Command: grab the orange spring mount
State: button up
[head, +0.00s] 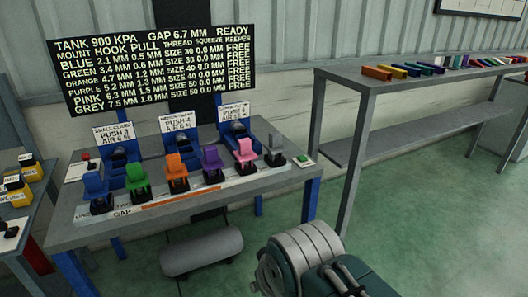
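The orange spring mount (177,168) stands third from the left in a row of coloured mounts on a light strip on the grey workbench (85,234). It has an orange top and a dark base. The green mount (136,180) is on its left and the purple mount (212,163) on its right, with small gaps between. Part of my arm (305,262) shows at the bottom, in front of the bench and well apart from the mounts. I cannot make out my gripper's fingers in this view.
The row also holds a blue (95,186), a pink (245,154) and a grey mount (274,150). Blue clamp fixtures (120,155) stand behind it. A sign board (160,70) rises at the back. A grey tank (202,251) lies below. A shelf (400,85) holds coloured bars; green floor is free at right.

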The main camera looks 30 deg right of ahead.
aim_at(176, 170)
jog(key=i+j+z, duration=0.2)
jog(key=i, duration=0.35)
jog(key=i+j+z, duration=0.15)
jog(key=i, duration=0.35)
jog(key=i+j+z, duration=0.2)
jog(key=i+j, duration=0.2)
jog(key=i, duration=0.1)
